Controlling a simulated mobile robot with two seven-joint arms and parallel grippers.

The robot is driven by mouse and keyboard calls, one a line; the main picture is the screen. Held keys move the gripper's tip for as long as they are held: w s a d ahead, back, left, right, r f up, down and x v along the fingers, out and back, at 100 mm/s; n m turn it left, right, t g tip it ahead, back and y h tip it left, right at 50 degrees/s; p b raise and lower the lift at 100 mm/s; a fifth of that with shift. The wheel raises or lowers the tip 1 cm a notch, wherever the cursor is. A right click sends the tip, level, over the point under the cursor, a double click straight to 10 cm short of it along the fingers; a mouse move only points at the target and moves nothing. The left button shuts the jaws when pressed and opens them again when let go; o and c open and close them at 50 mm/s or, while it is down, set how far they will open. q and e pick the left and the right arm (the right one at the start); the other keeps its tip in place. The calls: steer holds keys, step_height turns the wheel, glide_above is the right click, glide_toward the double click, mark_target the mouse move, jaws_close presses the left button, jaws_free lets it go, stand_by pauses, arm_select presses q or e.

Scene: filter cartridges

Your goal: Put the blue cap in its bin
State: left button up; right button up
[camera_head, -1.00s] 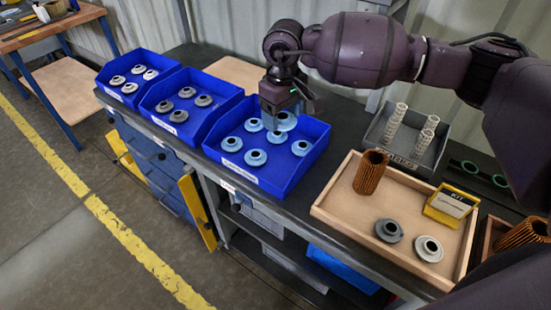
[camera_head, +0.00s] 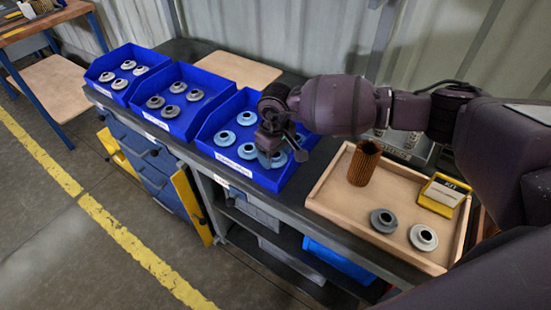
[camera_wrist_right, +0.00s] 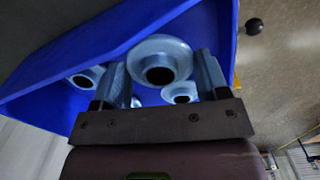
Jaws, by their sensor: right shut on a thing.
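My right gripper (camera_head: 271,148) is shut on a light blue cap (camera_head: 276,160) over the front right part of the rightmost blue bin (camera_head: 232,165). In the wrist view the cap (camera_wrist_right: 160,58), a flanged ring with a dark centre hole, sits between the two fingers of the gripper (camera_wrist_right: 164,78). More light blue caps lie in that bin, such as one at the left (camera_head: 225,138) and one near the back (camera_head: 247,118). The gripper hides part of the bin, and I cannot tell whether the held cap touches anything below. My left gripper is out of view.
Two more blue bins, the middle one (camera_head: 187,128) and the left one (camera_head: 119,97), hold grey caps. A wooden tray (camera_head: 325,205) at the right holds a brown pleated cartridge (camera_head: 364,163), a dark grey cap (camera_head: 383,220), a light grey cap (camera_head: 423,237) and a yellow card holder (camera_head: 443,195).

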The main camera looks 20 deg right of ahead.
step_height(320, 180, down, 2)
steer(key=shift+f, duration=0.25)
steer(key=shift+f, duration=0.15)
steer(key=shift+f, duration=0.1)
steer(key=o, duration=0.9)
